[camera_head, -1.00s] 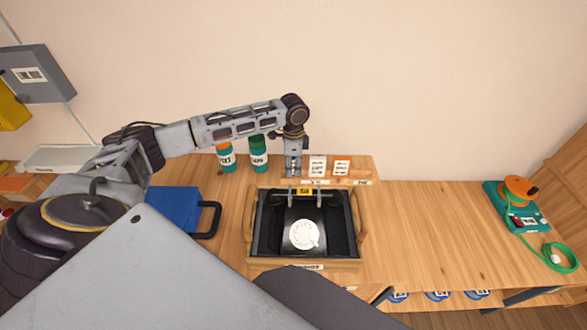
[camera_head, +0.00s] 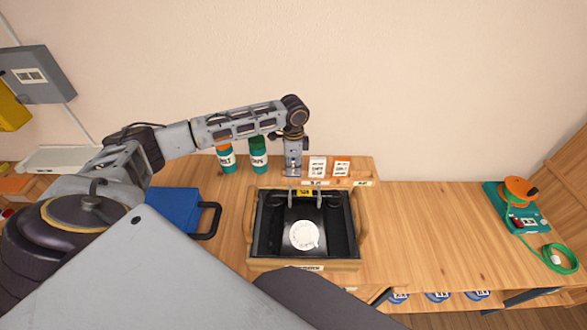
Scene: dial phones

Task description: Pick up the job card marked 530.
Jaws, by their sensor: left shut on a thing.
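My left gripper (camera_head: 293,171) points down at the left end of a row of small white job cards at the back of the bench. It is shut on a job card, which its fingers mostly hide. Two more job cards, a middle one (camera_head: 317,167) and a right one with an orange edge (camera_head: 341,168), stand upright just to its right. The print on the cards is too small to read. My right gripper is not in view.
Two teal bottles (camera_head: 227,160) (camera_head: 258,160) stand left of the gripper. A blue box (camera_head: 175,210) is at left.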

